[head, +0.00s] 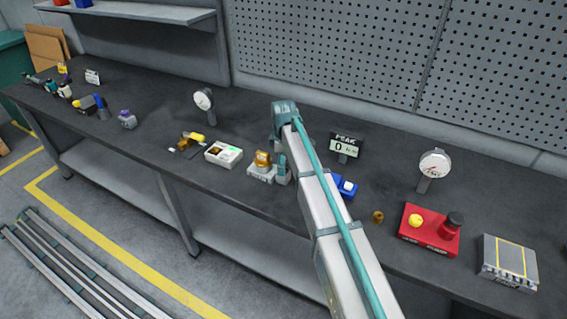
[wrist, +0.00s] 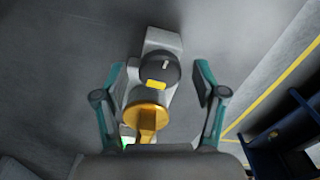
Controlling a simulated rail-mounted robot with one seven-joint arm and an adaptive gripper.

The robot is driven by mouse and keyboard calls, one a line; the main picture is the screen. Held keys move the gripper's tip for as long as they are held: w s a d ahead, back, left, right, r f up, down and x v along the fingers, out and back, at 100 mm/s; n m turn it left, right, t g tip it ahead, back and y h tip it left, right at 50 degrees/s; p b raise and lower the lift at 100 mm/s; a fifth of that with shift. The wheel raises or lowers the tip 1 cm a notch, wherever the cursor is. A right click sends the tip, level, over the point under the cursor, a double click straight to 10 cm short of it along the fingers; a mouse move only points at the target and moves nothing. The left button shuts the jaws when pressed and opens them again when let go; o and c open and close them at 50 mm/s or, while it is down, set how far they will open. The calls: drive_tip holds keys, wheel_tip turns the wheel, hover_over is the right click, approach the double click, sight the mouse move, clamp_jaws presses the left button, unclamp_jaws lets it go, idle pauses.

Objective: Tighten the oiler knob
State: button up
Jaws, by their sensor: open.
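A pale grey unit (head: 258,173) stands on the bench with a gold part (head: 262,158) on it. In the wrist view the gold part (wrist: 148,113) is a disc with a raised tab. Beyond it is a dark round knob (wrist: 158,68) with a white pointer mark and a yellow patch, which looks like the oiler knob. My gripper (wrist: 160,76) is open, with one teal finger on each side of the dark knob and gaps between. In the head view my gripper (head: 283,170) is at the unit's right side; my arm hides part of that area.
A white box (head: 223,153) stands left of the unit. A blue block (head: 342,187), a small brass piece (head: 378,216) and a red base (head: 430,243) with yellow and black knobs are to the right. Two gauges (head: 203,99) (head: 434,164) and a display (head: 345,146) stand on the bench.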

drive_tip(key=c, duration=1.1)
drive_tip(key=shift+c, duration=0.2)
